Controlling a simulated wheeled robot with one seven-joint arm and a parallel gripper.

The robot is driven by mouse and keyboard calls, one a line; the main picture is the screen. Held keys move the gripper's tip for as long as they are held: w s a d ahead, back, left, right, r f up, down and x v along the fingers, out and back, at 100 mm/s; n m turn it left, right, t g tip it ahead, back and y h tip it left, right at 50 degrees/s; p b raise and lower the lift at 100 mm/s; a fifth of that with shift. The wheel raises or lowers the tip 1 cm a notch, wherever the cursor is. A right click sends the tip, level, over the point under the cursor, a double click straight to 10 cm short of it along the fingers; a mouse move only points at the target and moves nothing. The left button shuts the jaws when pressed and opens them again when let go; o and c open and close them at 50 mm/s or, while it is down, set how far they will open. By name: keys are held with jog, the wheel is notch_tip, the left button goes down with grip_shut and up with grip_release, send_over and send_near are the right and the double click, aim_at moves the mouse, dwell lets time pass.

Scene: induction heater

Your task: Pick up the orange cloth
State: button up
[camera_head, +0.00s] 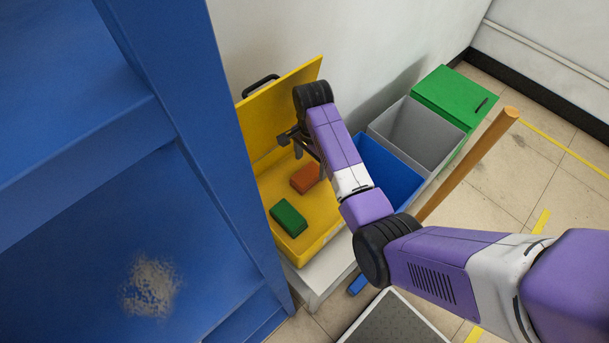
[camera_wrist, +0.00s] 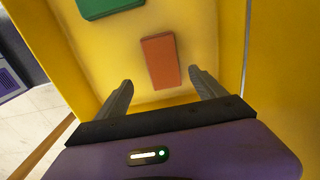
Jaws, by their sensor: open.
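The orange cloth (camera_head: 305,177) is a small folded block lying flat on the floor of the open yellow bin (camera_head: 318,231). It also shows in the wrist view (camera_wrist: 160,61), just beyond and between my fingertips. My gripper (camera_head: 299,143) is over the bin, open and empty. In the wrist view its two fingers (camera_wrist: 160,84) are spread wider than the cloth, and the cloth lies apart from them. In the head view my arm hides part of the cloth's right side.
A green block (camera_head: 289,217) lies in the same bin, left of the cloth in the wrist view. The bin's raised yellow lid (camera_head: 262,115) stands behind. A blue bin (camera_head: 388,176), grey bin (camera_head: 416,135) and green-lidded bin (camera_head: 452,97) stand right. A blue cabinet (camera_head: 190,110) is close on the left.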

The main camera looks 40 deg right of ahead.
aim_at(308, 173)
jog(key=f, duration=0.6)
jog(key=shift+w+a+f, duration=0.25)
jog(key=shift+w, duration=0.05)
jog(key=shift+c, duration=0.2)
jog(key=c, duration=1.4)
